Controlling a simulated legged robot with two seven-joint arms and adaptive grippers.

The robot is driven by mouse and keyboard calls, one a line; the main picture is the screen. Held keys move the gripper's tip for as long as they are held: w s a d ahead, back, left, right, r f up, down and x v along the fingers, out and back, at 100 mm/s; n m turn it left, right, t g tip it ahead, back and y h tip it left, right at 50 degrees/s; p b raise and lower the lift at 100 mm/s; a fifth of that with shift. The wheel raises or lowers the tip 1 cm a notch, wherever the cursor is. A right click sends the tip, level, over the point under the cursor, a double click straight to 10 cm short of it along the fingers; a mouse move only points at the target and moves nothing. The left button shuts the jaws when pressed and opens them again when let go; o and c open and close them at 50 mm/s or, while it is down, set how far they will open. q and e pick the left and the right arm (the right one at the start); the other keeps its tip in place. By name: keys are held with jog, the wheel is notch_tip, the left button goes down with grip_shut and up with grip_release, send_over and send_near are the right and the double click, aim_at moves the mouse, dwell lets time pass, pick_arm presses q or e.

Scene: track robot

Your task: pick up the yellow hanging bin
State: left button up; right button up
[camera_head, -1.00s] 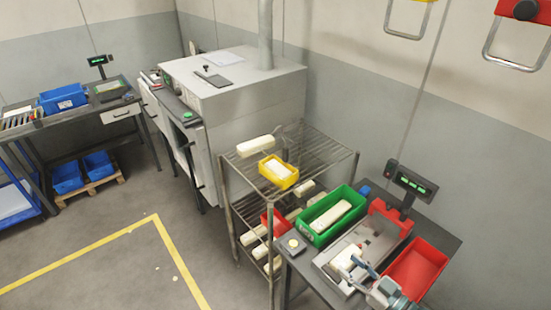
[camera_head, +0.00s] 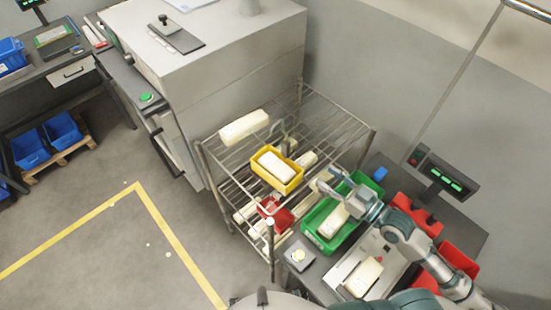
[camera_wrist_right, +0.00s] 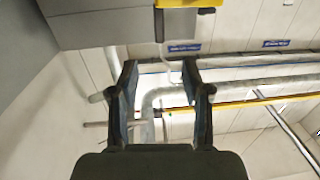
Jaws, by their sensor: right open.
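The yellow bin (camera_head: 259,176) stands on the top wire shelf of the metal rack in the head view, with a pale block (camera_head: 277,165) inside it. My right gripper (camera_head: 322,182) is open and empty, to the right of the yellow bin and apart from it. My left gripper is not in view.
A pale block (camera_head: 244,127) lies behind the yellow bin on the rack (camera_head: 325,122). The green bin (camera_head: 312,238), red bins (camera_head: 458,257) and a display (camera_head: 446,180) crowd the bench at right. A grey machine (camera_head: 235,75) stands behind. Floor at left is clear.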

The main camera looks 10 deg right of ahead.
jog(key=p, duration=0.2)
send_near(289, 149)
jog(key=x, duration=0.2)
jog(key=p+x, duration=0.1)
jog(key=x, duration=0.3)
jog(key=shift+s+a, duration=0.15)
jog(key=shift+a, duration=0.2)
jog(key=x, duration=0.1)
jog(key=p+x, duration=0.1)
jog(key=x, duration=0.2)
jog(key=shift+w+d, duration=0.2)
jog(key=shift+w, duration=0.25)
jog(key=shift+w+a+f, duration=0.1)
jog(key=shift+w+f, duration=0.05)
jog(key=shift+w, duration=0.1)
jog(key=shift+a, duration=0.1)
jog(key=shift+c, duration=0.8)
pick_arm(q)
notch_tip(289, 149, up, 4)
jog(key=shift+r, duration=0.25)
pick_arm(e)
jog(key=shift+a, duration=0.1)
grip_shut()
